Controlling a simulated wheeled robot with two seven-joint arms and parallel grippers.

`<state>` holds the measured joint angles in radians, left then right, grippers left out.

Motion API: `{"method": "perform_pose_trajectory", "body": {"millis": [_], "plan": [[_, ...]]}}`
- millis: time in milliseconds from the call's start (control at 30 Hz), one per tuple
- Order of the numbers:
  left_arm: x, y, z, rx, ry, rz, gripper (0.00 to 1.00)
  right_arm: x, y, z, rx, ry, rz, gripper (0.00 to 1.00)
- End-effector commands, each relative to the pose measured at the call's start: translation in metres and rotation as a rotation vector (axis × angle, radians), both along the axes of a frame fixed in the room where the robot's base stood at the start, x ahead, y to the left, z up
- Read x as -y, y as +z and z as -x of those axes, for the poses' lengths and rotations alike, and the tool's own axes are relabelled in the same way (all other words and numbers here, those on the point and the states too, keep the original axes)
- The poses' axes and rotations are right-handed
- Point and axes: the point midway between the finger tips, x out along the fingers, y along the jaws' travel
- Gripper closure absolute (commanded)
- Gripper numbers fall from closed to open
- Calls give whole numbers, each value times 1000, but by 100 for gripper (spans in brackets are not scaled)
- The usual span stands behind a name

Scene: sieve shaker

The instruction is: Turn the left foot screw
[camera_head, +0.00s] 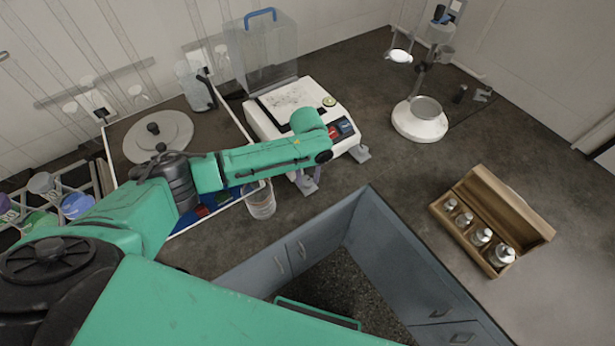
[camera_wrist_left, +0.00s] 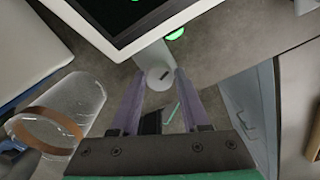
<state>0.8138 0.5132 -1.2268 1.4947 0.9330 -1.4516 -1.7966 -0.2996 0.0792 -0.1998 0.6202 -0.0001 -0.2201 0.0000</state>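The white device (camera_head: 285,120) with a grey top and a red and blue front panel stands on the dark bench. My left gripper (camera_head: 307,186) points down at its near left corner. In the left wrist view, the left foot screw (camera_wrist_left: 159,77), a pale round knob with a dark slot, sits by the corner of the device (camera_wrist_left: 118,48). My left gripper's two fingers (camera_wrist_left: 159,84) stand apart on either side of the screw; I cannot tell whether they touch it. A grey foot (camera_head: 361,153) shows at the device's right corner. My right gripper is not in view.
A clear beaker (camera_head: 261,200) stands close to the left of my left gripper. A tray (camera_head: 224,104) with a round lid lies further left. A wooden box (camera_head: 472,252) with metal weights lies at right. The bench between box and device is clear.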

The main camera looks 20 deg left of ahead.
Motion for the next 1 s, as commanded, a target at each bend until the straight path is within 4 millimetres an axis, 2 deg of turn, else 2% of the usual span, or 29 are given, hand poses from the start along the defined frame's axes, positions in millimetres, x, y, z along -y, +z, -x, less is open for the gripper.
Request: {"method": "perform_pose_trajectory", "body": {"millis": [67, 333, 467, 567, 800, 900, 1000], "plan": [[0, 1, 0, 1, 0, 0, 28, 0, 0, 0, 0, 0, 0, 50], [0, 0, 0, 0, 1, 0, 28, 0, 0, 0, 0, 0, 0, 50], [0, 10, -1, 1, 1, 0, 28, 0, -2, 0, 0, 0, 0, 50], [0, 30, -1, 4, 0, 1, 28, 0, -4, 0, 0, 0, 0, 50], [0, 101, -1, 6, 0, 1, 28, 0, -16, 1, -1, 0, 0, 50], [0, 125, -1, 4, -1, 0, 28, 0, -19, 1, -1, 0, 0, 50], [0, 140, 0, 3, 1, 0, 28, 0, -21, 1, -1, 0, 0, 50]]}}
